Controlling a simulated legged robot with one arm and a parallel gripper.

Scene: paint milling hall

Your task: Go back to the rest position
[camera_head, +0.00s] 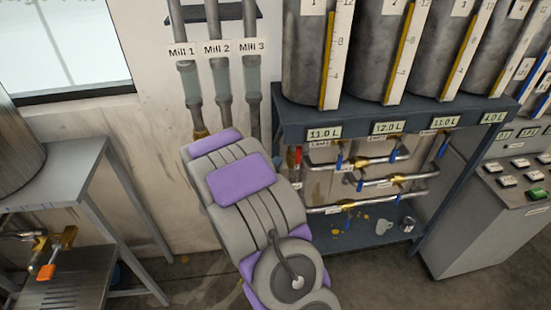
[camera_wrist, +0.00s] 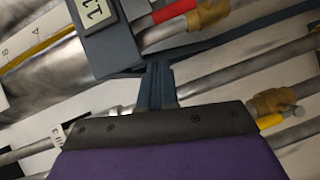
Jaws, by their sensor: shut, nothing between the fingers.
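My gripper (camera_wrist: 157,85) shows in the wrist view as narrow dark blue-grey fingers, shut and empty, above the dark plate of my purple wrist. Pipes and part of the tank rack lie behind it. In the head view my grey and purple arm reaches up from the bottom centre towards the wall pipes. The gripper itself is hidden there behind the arm.
A blue-grey tank rack (camera_head: 295,123) with valves, pipes and a mug (camera_head: 384,226) stands right of my arm. Three mill pipes (camera_head: 222,77) run down the wall. A grey table (camera_head: 55,172) is at left, a control cabinet (camera_head: 480,233) at right.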

